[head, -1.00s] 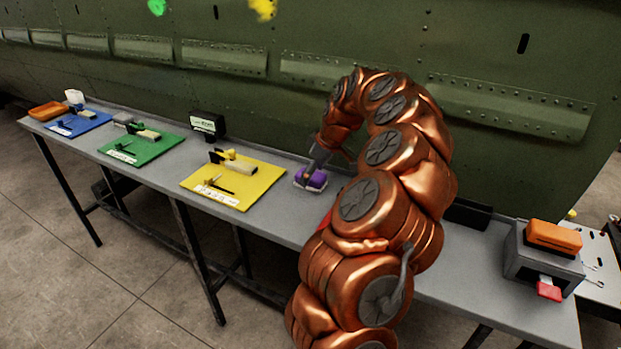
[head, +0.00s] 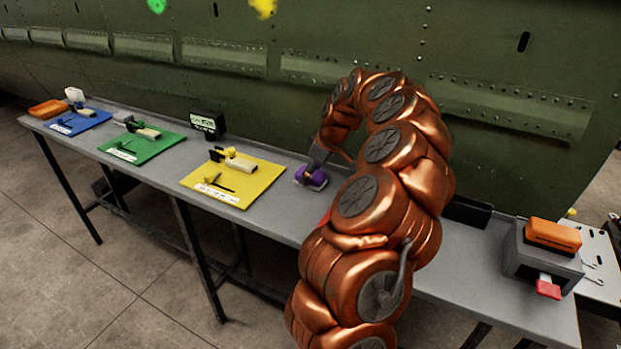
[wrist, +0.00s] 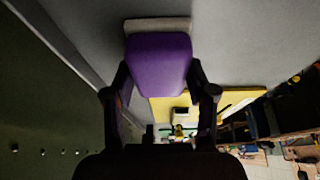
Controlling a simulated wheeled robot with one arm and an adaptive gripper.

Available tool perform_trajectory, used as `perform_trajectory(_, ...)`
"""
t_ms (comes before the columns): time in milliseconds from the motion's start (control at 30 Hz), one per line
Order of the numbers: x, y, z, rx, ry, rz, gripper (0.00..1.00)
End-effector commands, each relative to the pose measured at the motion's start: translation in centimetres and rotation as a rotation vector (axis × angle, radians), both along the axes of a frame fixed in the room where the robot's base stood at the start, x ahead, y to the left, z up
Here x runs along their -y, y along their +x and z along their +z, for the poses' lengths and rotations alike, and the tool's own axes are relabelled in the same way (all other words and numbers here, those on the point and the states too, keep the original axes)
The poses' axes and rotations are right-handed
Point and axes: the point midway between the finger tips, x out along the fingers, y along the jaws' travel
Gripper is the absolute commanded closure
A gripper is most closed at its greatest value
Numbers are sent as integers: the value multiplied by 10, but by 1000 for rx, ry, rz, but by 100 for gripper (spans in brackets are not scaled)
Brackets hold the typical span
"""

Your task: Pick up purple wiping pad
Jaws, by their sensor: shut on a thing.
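The purple wiping pad (head: 311,178) has a purple body and a pale grey bottom layer. In the head view it is at the grey bench, just right of the yellow mat. My gripper (head: 312,169) reaches down on it from above. In the wrist view the purple pad (wrist: 160,62) sits between the two dark fingers of my gripper (wrist: 160,90), which are shut on its sides. I cannot tell whether its underside touches the bench top. My arm hides part of the bench to the right of the pad.
The grey bench (head: 270,212) runs along the green fuselage panel (head: 290,110). A yellow mat (head: 255,187), a green mat (head: 110,150) and a blue mat (head: 92,122) hold small tools. A black box (head: 207,124) stands at the back. A grey box with an orange block (head: 553,235) is at right.

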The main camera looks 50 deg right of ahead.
Motion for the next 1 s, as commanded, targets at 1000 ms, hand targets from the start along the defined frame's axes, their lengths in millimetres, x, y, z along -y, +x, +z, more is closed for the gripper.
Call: perform_trajectory(1000,0,0,99,0,-1,1,78)
